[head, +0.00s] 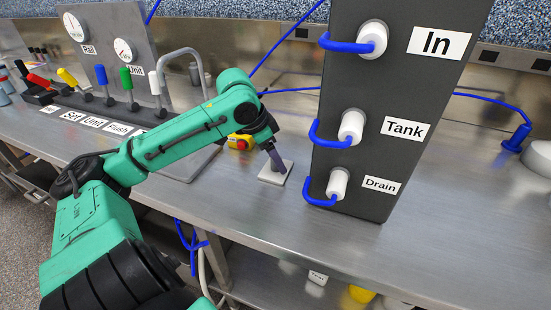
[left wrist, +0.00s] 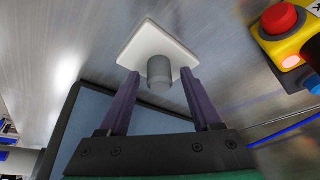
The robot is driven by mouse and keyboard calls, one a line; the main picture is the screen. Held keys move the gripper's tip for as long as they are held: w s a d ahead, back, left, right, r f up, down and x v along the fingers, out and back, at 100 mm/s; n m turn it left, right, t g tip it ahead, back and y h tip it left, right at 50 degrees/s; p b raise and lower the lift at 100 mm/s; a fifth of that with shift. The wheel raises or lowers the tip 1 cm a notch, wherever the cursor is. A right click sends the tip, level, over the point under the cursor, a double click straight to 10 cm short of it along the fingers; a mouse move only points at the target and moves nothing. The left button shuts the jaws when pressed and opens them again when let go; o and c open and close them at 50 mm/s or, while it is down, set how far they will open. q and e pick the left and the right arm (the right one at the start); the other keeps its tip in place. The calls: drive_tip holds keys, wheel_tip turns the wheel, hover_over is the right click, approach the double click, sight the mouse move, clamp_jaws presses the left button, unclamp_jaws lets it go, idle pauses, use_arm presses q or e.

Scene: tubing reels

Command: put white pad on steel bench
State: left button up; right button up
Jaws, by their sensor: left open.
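The white pad (head: 275,178) is a flat square plate that appears to lie flat on the steel bench (head: 245,215), left of the dark panel. In the left wrist view the pad (left wrist: 143,42) carries a short grey knob (left wrist: 159,69). My left gripper (head: 275,160) is over the pad, pointing down. In the left wrist view its two purple fingers (left wrist: 160,76) are apart, with the knob between their tips. I cannot tell whether the fingers touch it. My right gripper is not in view.
A dark panel (head: 350,90) with blue-handled valves stands close right of the pad. A yellow box with a red button (head: 240,142) is behind it. A sink with a tap (head: 185,55) and a lever rack (head: 105,85) are left. The bench front is clear.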

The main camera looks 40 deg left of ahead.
use_arm(q)
drive_tip(key=v, duration=1.1)
drive_tip(key=shift+r, duration=0.35)
drive_tip(key=shift+s, duration=0.1)
